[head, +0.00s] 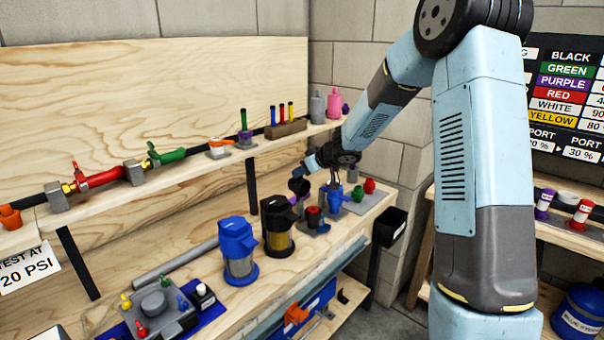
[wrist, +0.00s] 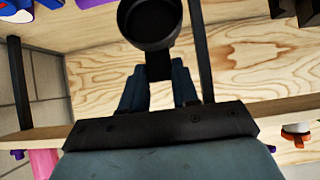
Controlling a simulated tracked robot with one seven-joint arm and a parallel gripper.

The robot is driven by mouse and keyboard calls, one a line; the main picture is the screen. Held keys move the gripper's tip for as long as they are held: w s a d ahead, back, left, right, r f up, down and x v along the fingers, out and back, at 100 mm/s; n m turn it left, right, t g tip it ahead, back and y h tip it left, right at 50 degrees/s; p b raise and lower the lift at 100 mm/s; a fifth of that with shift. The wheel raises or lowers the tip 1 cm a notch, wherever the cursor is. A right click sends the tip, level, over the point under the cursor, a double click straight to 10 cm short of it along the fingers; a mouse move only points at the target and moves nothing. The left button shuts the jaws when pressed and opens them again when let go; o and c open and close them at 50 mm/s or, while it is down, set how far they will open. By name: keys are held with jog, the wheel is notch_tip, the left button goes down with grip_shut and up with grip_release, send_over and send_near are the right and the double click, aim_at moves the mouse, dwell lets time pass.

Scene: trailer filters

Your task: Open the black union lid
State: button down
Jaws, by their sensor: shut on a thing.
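My gripper (head: 306,170) is over the far right part of the workbench. It is shut on the black union lid (head: 299,187), a dark round cup. In the wrist view the lid (wrist: 152,22) is beyond the fingers of my gripper (wrist: 158,88), with its hollow round side showing and its narrow black stem between them. In the head view the lid appears tilted above the bench, near the small fittings. I cannot tell whether it touches anything below, and no black union body is clearly visible under it.
Red and blue fittings (head: 313,217) stand on grey plates close below my gripper. A black-topped filter (head: 277,228) and a blue-topped filter (head: 238,250) stand nearer. A shelf (head: 200,166) with valves and bottles runs behind. A black bin (head: 389,228) hangs at the bench's right end.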

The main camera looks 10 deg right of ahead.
jog(key=shift+a+r, duration=0.15)
jog(key=shift+r, duration=0.05)
jog(key=c, duration=0.8)
grip_release()
jog(key=shift+f, duration=0.1)
jog(key=shift+c, duration=0.2)
jog(key=v, duration=1.3)
jog(key=shift+s+d, duration=0.3)
